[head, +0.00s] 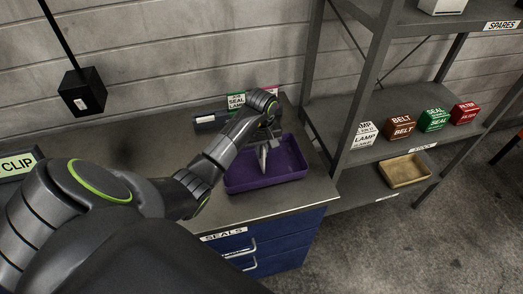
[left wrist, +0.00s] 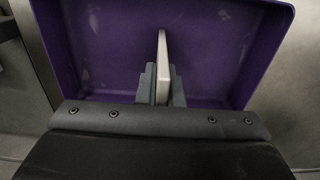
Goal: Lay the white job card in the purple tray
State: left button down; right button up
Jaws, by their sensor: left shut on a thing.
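The purple tray (head: 290,150) stands on the dark bench top, near its right end. My left gripper (head: 264,145) is over the tray, pointing down, and is shut on the white job card (head: 263,160). The card is held on edge, roughly upright. In the left wrist view the card (left wrist: 162,55) sticks out from between the fingers (left wrist: 161,85), with the purple tray (left wrist: 100,45) behind it. I cannot tell whether the card's lower edge touches the tray floor. My right gripper is in neither view.
A green SEAL box (head: 236,101) and a dark object (head: 208,121) stand behind the tray. A shelf rack to the right holds LAMP (head: 364,135), BELT (head: 400,125), SEAL and FILTER boxes and a tan tray (head: 405,171). Blue drawers (head: 290,245) are below the bench.

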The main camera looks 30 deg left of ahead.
pick_arm(q)
jog(key=c, duration=1.6)
grip_release()
jog(key=shift+o, duration=0.2)
jog(key=shift+r, duration=0.1)
jog(key=shift+r+p, duration=0.2)
jog(key=shift+p, duration=0.15)
notch_tip(320, 180, up, 5)
jog(key=shift+b, duration=0.35)
notch_tip(320, 180, up, 5)
jog(key=p, duration=0.5)
jog(key=shift+r, duration=0.1)
jog(key=shift+r+p, duration=0.75)
jog(key=shift+p, duration=0.3)
